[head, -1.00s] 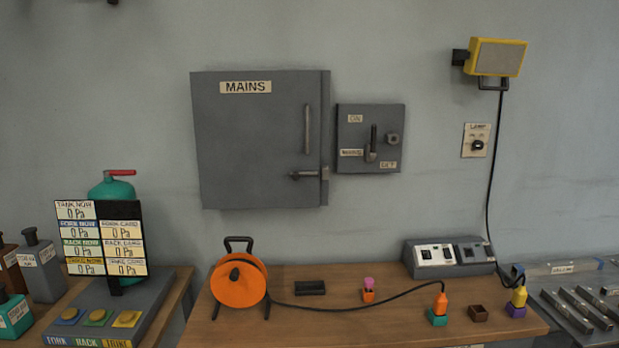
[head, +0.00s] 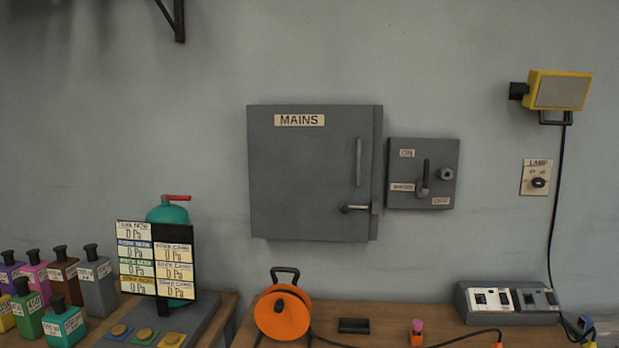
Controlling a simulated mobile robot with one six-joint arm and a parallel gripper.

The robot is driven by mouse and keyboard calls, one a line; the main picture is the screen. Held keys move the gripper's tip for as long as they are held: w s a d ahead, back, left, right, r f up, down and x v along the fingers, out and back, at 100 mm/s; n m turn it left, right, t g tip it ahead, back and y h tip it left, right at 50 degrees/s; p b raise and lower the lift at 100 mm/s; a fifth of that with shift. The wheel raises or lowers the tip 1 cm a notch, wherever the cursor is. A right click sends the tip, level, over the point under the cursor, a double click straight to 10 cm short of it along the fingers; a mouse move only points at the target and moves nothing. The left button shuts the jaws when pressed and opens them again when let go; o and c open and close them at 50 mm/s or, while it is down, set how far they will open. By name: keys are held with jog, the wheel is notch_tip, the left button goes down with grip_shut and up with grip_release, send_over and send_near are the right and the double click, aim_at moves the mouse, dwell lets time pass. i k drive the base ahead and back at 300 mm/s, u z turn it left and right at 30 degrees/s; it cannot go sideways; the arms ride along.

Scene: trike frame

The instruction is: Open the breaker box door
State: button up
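The breaker box (head: 300,190) is a grey wall cabinet near the middle of the head view. Its door is shut flat and carries a "MAINS" label (head: 299,120). A long vertical handle (head: 358,162) runs along the door's right side. Below it a horizontal latch lever (head: 355,209) reaches to a catch on the right edge. My gripper is not in view.
A smaller grey switch box (head: 423,173) with a lever hangs just right of the cabinet. Below stand a wooden bench with an orange cable reel (head: 282,315) and a socket box (head: 508,302). A gauge board (head: 155,258) is at left. A yellow lamp (head: 558,90) hangs at right.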

aim_at(304, 161)
jog(key=u, duration=0.35)
jog(key=k, duration=0.75)
jog(key=u, duration=1.05)
jog(key=k, duration=0.75)
jog(key=i, duration=1.65)
jog(key=u, duration=0.2)
